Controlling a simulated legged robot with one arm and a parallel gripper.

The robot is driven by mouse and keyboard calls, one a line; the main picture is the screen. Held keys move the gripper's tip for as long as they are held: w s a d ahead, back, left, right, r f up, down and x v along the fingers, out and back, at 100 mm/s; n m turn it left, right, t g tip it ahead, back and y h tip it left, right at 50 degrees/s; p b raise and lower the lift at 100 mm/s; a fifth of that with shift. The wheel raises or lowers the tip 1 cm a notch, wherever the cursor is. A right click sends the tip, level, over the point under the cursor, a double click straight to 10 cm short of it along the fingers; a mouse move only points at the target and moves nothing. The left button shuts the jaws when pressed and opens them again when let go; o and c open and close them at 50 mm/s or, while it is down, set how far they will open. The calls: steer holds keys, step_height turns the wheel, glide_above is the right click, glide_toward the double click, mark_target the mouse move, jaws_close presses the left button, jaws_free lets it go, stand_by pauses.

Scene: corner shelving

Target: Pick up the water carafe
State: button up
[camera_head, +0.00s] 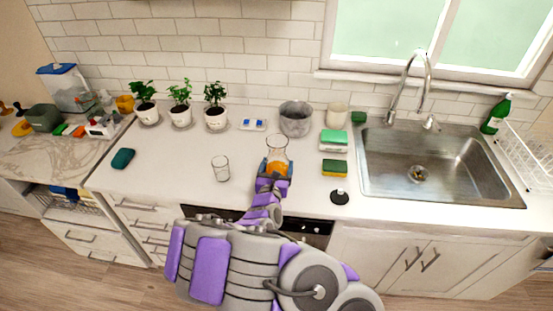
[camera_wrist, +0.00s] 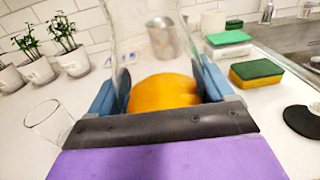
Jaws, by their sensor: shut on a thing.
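The water carafe (camera_head: 278,148) is clear glass, with something orange showing at its lower part in both views. It stands upright on or just above the white counter; I cannot tell which. My gripper (camera_head: 274,171) is around it from the front, with one finger on each side. In the wrist view the carafe (camera_wrist: 142,35) rises between the two blue-grey fingers of my gripper (camera_wrist: 160,98). The fingers are shut on its sides. The carafe's base is hidden behind the gripper.
A drinking glass (camera_head: 221,168) stands left of the carafe. Sponges (camera_head: 334,168) and a black round object (camera_head: 339,197) lie to the right, before the sink (camera_head: 440,165). A grey pot (camera_head: 296,118) and potted plants (camera_head: 181,112) stand behind. The counter's left front is mostly clear.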

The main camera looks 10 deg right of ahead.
steer(key=d+r+p+v, duration=0.1)
steer(key=p+v, duration=0.4)
steer(key=v, duration=0.3)
steer(key=shift+s+d, duration=0.15)
steer(key=shift+s, duration=0.25)
steer(key=shift+s, duration=0.2)
stand_by(0.9)
